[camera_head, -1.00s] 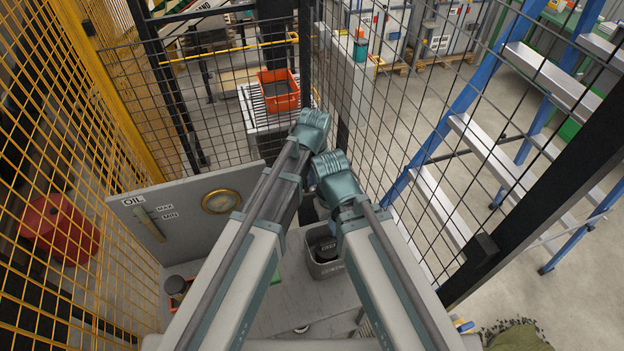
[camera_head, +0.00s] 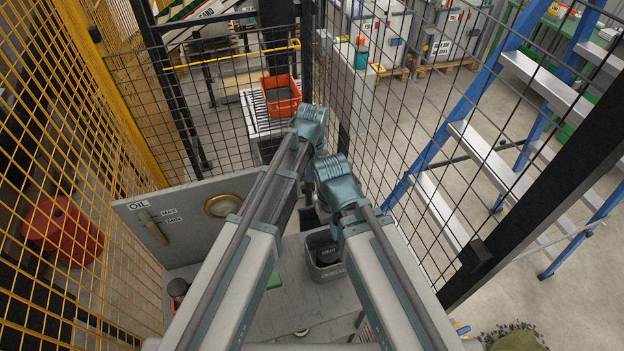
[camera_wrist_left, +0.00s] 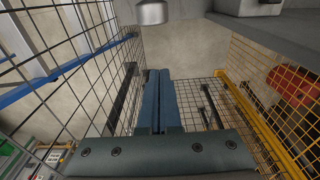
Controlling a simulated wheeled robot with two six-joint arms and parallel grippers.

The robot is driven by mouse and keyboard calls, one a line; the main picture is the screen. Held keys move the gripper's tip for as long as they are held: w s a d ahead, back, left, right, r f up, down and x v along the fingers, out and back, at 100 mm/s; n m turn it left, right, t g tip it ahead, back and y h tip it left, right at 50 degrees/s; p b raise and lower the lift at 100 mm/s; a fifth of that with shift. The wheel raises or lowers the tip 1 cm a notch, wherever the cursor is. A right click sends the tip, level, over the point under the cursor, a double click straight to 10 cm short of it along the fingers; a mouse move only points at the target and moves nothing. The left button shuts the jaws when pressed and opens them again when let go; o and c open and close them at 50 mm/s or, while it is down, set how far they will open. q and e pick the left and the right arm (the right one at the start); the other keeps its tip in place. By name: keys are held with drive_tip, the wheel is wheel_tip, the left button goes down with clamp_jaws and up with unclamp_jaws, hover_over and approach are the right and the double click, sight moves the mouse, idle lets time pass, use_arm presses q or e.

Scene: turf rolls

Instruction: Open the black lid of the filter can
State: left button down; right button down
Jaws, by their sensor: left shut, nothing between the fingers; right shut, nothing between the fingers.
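A grey, open-topped bin (camera_head: 327,272) with lettering on its front stands on the grey bench, partly behind my right forearm. A black round piece (camera_head: 326,252) shows in its mouth; I cannot tell for sure whether it is the filter can's lid. A small dark-topped cylinder (camera_head: 177,288) stands at the bench's left, partly hidden by my left arm. My left gripper (camera_wrist_left: 158,75) is shut and empty in the left wrist view, its blue fingers together. In the head view, my right gripper (camera_head: 337,180) is lower than the left, beyond the bin; its fingers are hidden.
The grey bench (camera_head: 285,310) has a back panel (camera_head: 180,225) with an OIL label and a brass-rimmed gauge (camera_head: 222,204). Yellow mesh (camera_head: 50,160) stands at left and black mesh (camera_head: 400,110) at right. A blue-framed ladder (camera_head: 455,150) stands beyond the mesh.

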use_arm(q)
drive_tip(key=s+d+r+p, duration=0.1)
drive_tip(key=s+r+p, duration=0.2)
drive_tip(key=r+p, duration=0.3)
wheel_tip(320, 180, up, 2)
drive_tip(key=shift+s+r+p, duration=0.15)
drive_tip(key=shift+s+p, duration=0.15)
drive_tip(key=shift+p, duration=0.05)
